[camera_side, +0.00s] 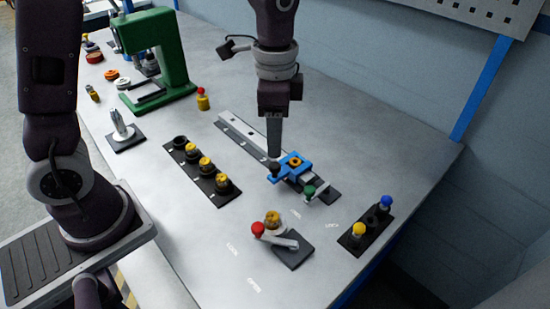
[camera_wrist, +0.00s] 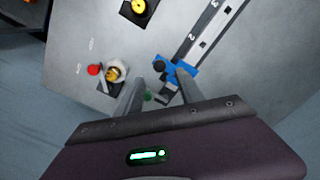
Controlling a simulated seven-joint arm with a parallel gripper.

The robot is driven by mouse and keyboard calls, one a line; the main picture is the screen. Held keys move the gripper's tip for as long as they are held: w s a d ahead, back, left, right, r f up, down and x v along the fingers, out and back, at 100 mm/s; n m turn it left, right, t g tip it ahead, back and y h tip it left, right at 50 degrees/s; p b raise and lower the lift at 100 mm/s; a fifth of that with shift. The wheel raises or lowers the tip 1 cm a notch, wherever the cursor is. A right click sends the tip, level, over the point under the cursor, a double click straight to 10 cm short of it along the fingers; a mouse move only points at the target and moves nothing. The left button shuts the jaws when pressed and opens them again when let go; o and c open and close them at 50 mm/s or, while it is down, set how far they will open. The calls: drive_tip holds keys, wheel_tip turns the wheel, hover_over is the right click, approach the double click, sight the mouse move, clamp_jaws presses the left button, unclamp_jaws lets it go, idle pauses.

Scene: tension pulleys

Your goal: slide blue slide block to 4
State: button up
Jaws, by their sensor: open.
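The blue slide block (camera_side: 294,163) sits on the grey rail (camera_side: 243,127), near the rail's end toward the green knob (camera_side: 309,190). It has a black knob on its left side. In the wrist view the blue block (camera_wrist: 183,69) is beside the mark 2, and 3 shows farther along the rail (camera_wrist: 207,30); I cannot see a 4. My gripper (camera_side: 274,154) points down just above or beside the block's black knob. In the wrist view my gripper (camera_wrist: 159,78) is open, its fingers apart with the black knob between their tips; I cannot tell whether they touch it.
A red-knobbed lever (camera_side: 278,241) stands on a dark plate in front. A black strip with yellow knobs (camera_side: 205,168) lies left of the rail. A plate with blue and yellow knobs (camera_side: 365,228) is at right. A green press (camera_side: 155,55) stands behind left.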

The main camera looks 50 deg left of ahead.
sight(275, 165)
wheel_tip(275, 165, down, 7)
drive_tip(key=shift+r, duration=0.1)
clamp_jaws()
idle(1.5)
